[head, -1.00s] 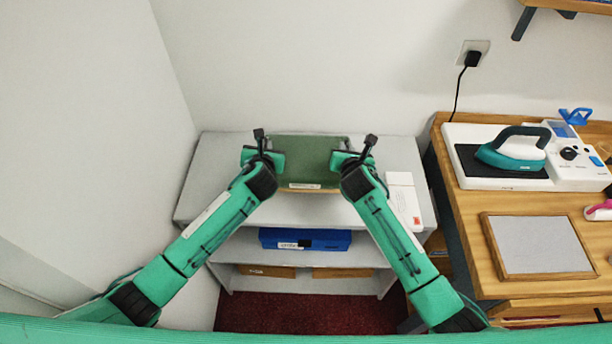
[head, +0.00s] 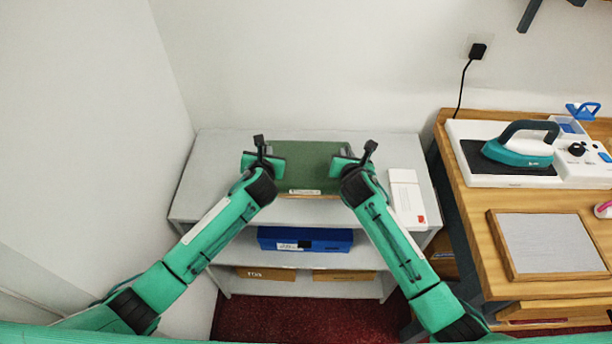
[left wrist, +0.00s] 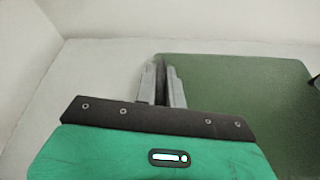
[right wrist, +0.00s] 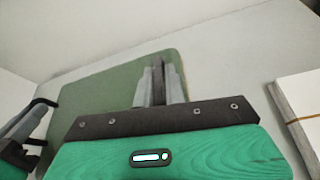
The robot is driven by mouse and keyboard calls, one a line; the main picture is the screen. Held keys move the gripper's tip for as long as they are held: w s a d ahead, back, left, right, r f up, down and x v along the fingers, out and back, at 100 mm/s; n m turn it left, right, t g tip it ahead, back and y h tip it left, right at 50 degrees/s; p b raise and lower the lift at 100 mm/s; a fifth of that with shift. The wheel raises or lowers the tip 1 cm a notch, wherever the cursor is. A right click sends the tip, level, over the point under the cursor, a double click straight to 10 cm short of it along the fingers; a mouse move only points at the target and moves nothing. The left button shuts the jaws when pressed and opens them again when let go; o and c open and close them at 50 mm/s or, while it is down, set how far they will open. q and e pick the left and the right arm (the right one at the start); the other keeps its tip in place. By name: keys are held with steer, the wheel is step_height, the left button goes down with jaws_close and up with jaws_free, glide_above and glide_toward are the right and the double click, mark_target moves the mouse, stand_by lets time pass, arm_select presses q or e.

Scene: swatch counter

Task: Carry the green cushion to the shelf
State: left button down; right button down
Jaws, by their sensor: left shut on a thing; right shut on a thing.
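The green cushion (head: 308,166) is a flat dark green block over the top board of the grey shelf (head: 205,185). My left gripper (head: 262,160) is shut on its left edge, and my right gripper (head: 352,162) is shut on its right edge. The cushion also shows in the left wrist view (left wrist: 235,95) and in the right wrist view (right wrist: 100,95). Its near side carries a small white label. I cannot tell whether its underside touches the board.
A white box (head: 406,200) lies on the top board right of the cushion. A blue box (head: 305,239) and cardboard boxes (head: 343,275) sit on lower levels. A wooden table (head: 470,225) with an iron (head: 522,146) and a framed grey panel (head: 553,243) stands to the right.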

arm_select(q)
steer(key=shift+f, duration=0.35)
arm_select(e)
steer(key=shift+a+f, duration=0.15)
steer(key=shift+f, duration=0.2)
arm_select(q)
steer(key=c, duration=1.5)
jaws_free()
arm_select(e)
steer(key=c, duration=1.5)
jaws_free()
steer(key=shift+r, duration=0.1)
arm_select(q)
steer(key=shift+s+r, duration=0.1)
steer(key=shift+s, duration=0.05)
steer(key=v, duration=0.7)
steer(key=shift+s, duration=0.1)
arm_select(e)
steer(key=shift+s, duration=0.1)
steer(key=v, duration=1.2)
arm_select(q)
steer(key=shift+s, duration=0.1)
